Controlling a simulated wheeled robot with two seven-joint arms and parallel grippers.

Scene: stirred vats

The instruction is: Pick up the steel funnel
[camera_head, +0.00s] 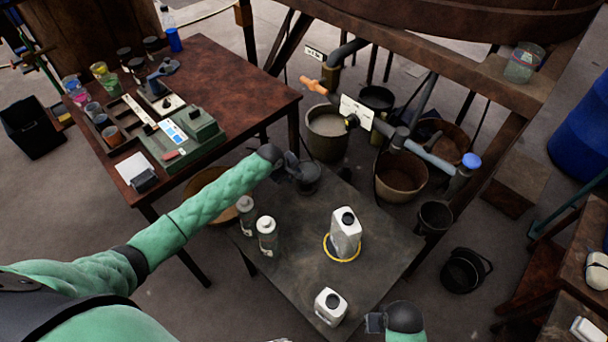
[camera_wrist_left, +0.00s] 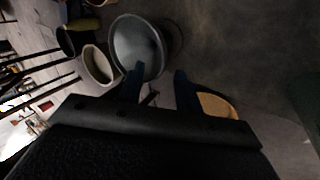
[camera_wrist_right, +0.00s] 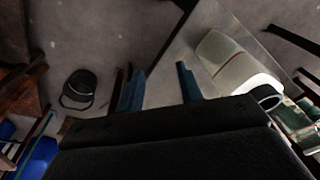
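The steel funnel appears to be the dark grey round piece (camera_head: 309,181) at the far corner of the low grey table, partly hidden by my left gripper. In the left wrist view a grey, wide-mouthed round vessel (camera_wrist_left: 138,42), probably this funnel, lies just beyond the fingertips, more towards the left finger. My left gripper (camera_head: 292,166) is open, its fingers (camera_wrist_left: 158,80) apart with nothing seen between them. I cannot tell whether a finger touches the rim. My right gripper (camera_head: 374,322) is open and empty near the table's front right edge, also in the right wrist view (camera_wrist_right: 157,78).
The low table (camera_head: 298,272) holds two grey bottles (camera_head: 267,238), a white jug (camera_head: 346,232) with a yellow ring at its base, and another white container (camera_head: 330,306). Buckets (camera_head: 327,142) stand on the floor behind. A brown table (camera_head: 235,75) with clutter is at left.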

